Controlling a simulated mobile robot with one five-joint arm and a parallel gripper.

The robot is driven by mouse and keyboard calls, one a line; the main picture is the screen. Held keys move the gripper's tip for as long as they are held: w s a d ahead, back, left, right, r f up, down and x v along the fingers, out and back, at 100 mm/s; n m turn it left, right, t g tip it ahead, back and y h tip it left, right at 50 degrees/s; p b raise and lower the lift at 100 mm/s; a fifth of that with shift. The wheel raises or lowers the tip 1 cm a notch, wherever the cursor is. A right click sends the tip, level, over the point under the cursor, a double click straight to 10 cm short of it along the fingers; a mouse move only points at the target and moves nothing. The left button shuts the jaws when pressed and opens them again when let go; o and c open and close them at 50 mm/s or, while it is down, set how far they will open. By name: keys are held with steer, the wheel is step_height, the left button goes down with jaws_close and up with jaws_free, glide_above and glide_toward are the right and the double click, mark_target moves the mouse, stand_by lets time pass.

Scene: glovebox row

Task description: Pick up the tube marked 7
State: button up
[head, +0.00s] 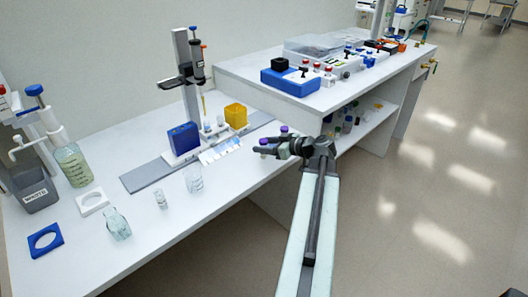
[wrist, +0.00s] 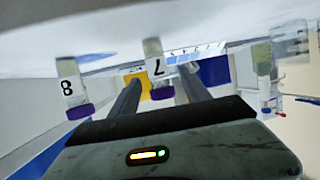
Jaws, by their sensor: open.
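The tube marked 7 (wrist: 157,69) has a pale body, a white label with a black 7 and a purple cap. The wrist view is upside down, so its cap points down in the picture. My gripper (wrist: 160,79) is open, with one finger on each side of this tube in that view; I cannot tell how deep it sits between them. A second purple-capped tube, marked 8 (wrist: 68,86), stands to the left, outside the fingers. In the head view my gripper (head: 268,148) is at the bench's right part, by two purple caps; their labels are hidden.
A yellow box (head: 236,115) and a blue box (head: 184,138) stand beyond my gripper by a pipette stand (head: 188,75). Glass vessels, including a beaker (head: 193,179), stand to the left. A raised bench (head: 240,74) lies behind.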

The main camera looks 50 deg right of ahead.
steer(key=shift+w+f, duration=0.2)
steer(key=shift+w, duration=0.3)
steer(key=shift+a+r, duration=0.1)
jaws_close()
steer(key=shift+r+p, duration=0.65)
steer(key=shift+p, duration=0.05)
steer(key=r+p, duration=0.3)
steer(key=shift+s, duration=0.2)
steer(key=s+d, duration=0.2)
steer(key=s, duration=0.5)
steer(key=s+d, duration=0.3)
steer(key=s, duration=0.4)
steer(key=shift+s+d+r+p, duration=0.25)
steer(key=shift+s+r+p, duration=0.1)
steer(key=shift+s, duration=0.05)
